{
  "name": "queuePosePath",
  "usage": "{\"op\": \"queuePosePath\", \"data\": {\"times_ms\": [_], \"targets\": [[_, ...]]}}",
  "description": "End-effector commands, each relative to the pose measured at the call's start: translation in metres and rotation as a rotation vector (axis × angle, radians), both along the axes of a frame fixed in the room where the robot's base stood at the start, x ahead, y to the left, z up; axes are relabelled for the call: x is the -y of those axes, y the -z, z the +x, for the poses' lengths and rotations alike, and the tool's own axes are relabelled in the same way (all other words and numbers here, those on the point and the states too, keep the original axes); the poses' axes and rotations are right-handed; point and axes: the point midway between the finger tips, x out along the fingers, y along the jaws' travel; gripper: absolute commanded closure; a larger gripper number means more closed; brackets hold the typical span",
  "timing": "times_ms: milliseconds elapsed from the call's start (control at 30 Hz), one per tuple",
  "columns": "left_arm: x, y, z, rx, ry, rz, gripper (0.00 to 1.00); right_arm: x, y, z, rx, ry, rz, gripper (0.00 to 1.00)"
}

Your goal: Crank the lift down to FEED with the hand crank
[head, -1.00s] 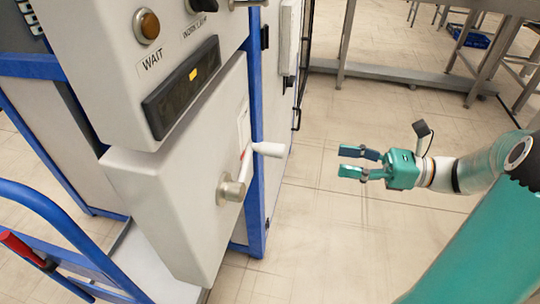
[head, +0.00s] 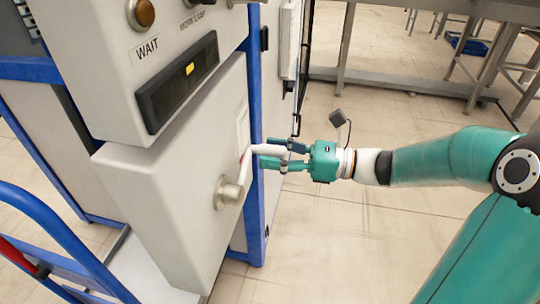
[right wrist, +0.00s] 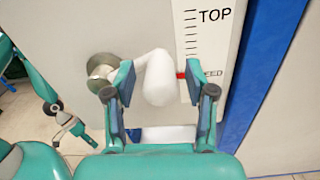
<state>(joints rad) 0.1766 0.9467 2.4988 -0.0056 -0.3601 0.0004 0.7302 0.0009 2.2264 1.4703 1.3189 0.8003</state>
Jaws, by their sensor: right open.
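The hand crank has a metal hub (head: 229,193) on the grey cabinet front, and its white handle (head: 266,149) points up and out to the right. My right gripper (head: 274,155) is open at the handle. In the right wrist view the handle's rounded end (right wrist: 159,80) sits between the two open fingers (right wrist: 160,85), with visible gaps beside it. The lift scale (right wrist: 205,40) reads TOP above and a partly hidden FEED below. A red pointer (right wrist: 181,75) is about level with FEED. My left gripper (right wrist: 76,131) shows small at the left; its jaws are unclear.
Above the crank, the panel carries a dark display (head: 178,83) with a yellow mark and a WAIT lamp (head: 140,13). A blue post (head: 256,210) runs beside the cabinet. A blue rail (head: 60,235) stands at lower left. The floor right of the cabinet is clear.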

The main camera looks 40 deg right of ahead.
Motion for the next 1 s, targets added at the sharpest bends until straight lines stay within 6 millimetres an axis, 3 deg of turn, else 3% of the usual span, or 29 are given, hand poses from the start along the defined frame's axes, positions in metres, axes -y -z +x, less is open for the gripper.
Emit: {"op": "queuePosePath", "data": {"times_ms": [200,533,833,1000], "targets": [[0.0,0.0,0.0,0.0,0.0,0.0,0.55,0.0,0.0,0.0,0.0,0.0,0.0,0.46],[0.0,0.0,0.0,0.0,0.0,0.0,0.55,0.0,0.0,0.0,0.0,-0.002,0.0,1.0],[0.0,0.0,0.0,0.0,0.0,0.0,0.55,-0.002,-0.003,0.0,0.014,-0.004,-0.015,1.0],[0.0,0.004,0.0,0.0,0.0,0.0,0.55,-0.009,-0.021,-0.007,0.148,-0.006,-0.166,1.0]]}}
